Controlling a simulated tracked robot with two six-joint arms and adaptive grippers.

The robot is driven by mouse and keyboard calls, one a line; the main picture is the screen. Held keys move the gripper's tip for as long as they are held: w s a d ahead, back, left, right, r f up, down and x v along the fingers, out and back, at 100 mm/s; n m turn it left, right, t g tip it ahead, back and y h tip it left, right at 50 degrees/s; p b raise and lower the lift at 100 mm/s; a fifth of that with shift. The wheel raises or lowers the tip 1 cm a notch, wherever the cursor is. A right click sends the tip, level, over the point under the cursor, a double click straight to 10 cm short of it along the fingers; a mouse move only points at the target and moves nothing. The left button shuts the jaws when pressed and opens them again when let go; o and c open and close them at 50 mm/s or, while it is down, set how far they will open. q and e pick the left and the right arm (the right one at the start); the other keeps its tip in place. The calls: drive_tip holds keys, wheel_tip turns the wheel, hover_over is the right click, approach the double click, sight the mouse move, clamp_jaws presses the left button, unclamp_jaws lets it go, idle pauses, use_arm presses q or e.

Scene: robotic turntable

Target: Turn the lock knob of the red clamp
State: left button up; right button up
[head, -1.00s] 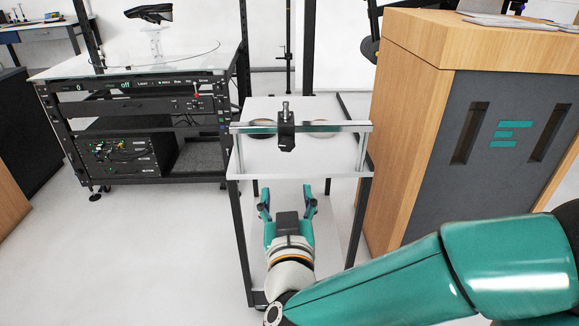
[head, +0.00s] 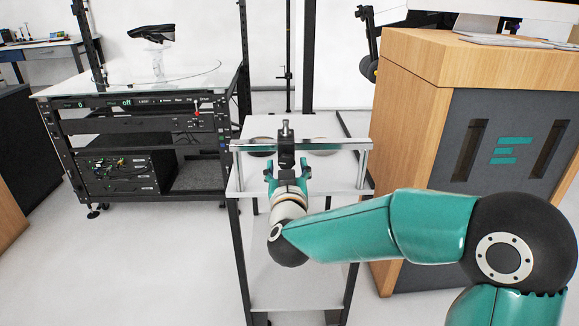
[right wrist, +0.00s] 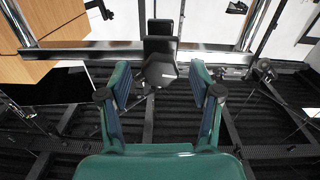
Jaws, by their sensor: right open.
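A black clamp (head: 286,143) sits on a metal rail (head: 340,144) across the small white table; I see no red on it. In the right wrist view the clamp (right wrist: 160,45) has a dark angular knob (right wrist: 160,71) at its lower end. My right gripper (head: 287,166) is open, just in front of and below the clamp. In the right wrist view its two teal fingers (right wrist: 160,80) stand to either side of the knob with gaps, apparently not touching it. The fingers partly hide the clamp's lower part in the head view. My left gripper is not in view.
A black equipment rack (head: 150,130) with a glass top and a small red part (head: 197,115) on its front stands left. A wooden cabinet (head: 405,115) stands close on the right, beside my right arm. The floor (head: 170,250) at left is clear.

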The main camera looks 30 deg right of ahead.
drive_tip(key=shift+w+d, duration=0.25)
drive_tip(key=shift+w, duration=0.15)
drive_tip(key=c, duration=1.1)
drive_tip(key=shift+d, duration=0.25)
drive_tip(key=shift+c, duration=0.3)
drive_tip(key=shift+a, duration=0.25)
